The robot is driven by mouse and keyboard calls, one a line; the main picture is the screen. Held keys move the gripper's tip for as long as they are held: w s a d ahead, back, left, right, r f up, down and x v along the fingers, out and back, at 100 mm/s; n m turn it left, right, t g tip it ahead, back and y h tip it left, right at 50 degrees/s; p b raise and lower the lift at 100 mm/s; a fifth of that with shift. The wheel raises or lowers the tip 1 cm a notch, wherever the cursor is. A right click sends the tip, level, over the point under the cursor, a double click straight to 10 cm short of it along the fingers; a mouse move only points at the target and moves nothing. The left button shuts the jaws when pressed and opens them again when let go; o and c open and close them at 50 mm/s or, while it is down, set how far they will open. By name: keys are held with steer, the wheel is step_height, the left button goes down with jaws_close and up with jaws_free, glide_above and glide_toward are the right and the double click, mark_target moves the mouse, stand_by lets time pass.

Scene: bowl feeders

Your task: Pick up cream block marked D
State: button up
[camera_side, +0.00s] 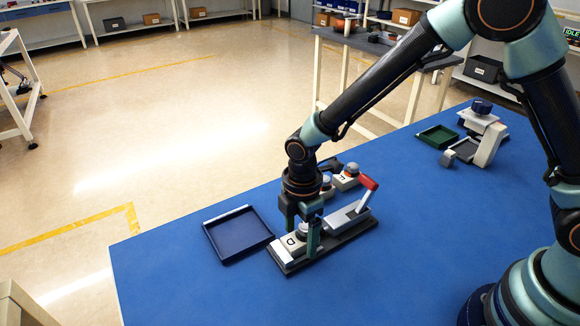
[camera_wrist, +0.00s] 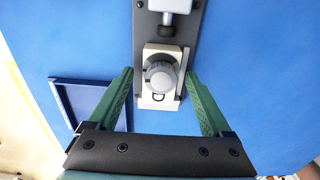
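The cream block marked D (camera_side: 291,243) sits at the near-left end of a dark fixture plate (camera_side: 345,236), beside a metal clamp with a red handle (camera_side: 368,184). In the wrist view the cream block (camera_wrist: 158,101) has a round grey knob (camera_wrist: 160,76) on top, and its D faces my palm. My gripper (camera_side: 302,228) is low over the block, pointing down. In the wrist view my gripper (camera_wrist: 160,80) is open, with one green finger on each side of the block and visible gaps. The side view partly hides the block behind the fingers.
A dark blue tray (camera_side: 240,253) lies just left of the fixture. Other cream blocks with knobs (camera_side: 345,181) stand behind my gripper. A green tray (camera_side: 437,136) and a white-and-grey device (camera_side: 488,140) stand at the back right. The blue table's front is clear.

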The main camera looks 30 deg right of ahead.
jaws_close()
steer(key=shift+r, duration=0.1)
